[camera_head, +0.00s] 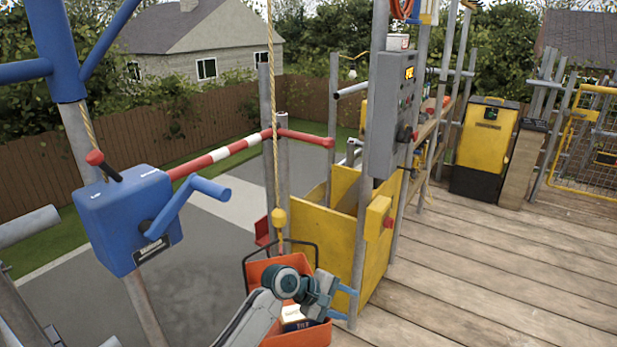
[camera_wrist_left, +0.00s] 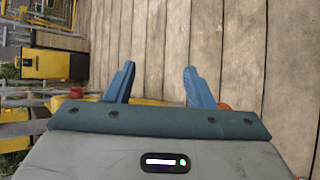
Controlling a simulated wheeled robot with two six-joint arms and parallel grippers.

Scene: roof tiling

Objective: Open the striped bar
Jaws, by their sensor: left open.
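The red-and-white striped bar (camera_head: 222,152) spans across the gap in the head view, between the blue winch box (camera_head: 128,216) on the left and a grey post. A plain red section (camera_head: 305,138) continues from that post to the right. My left gripper (camera_head: 348,304) is low in the head view, over the orange bucket and well below and to the right of the bar. In the left wrist view its two blue fingers (camera_wrist_left: 160,84) are apart with nothing between them. The bar does not show in the wrist view. My right gripper is in neither view.
An orange bucket (camera_head: 265,268) hangs on a rope under a yellow hook (camera_head: 279,217). A yellow panel box (camera_head: 335,232) and a grey control box (camera_head: 390,115) stand at the centre. A yellow-black bin (camera_head: 487,140) stands behind. The plank floor (camera_head: 480,265) at the right is clear.

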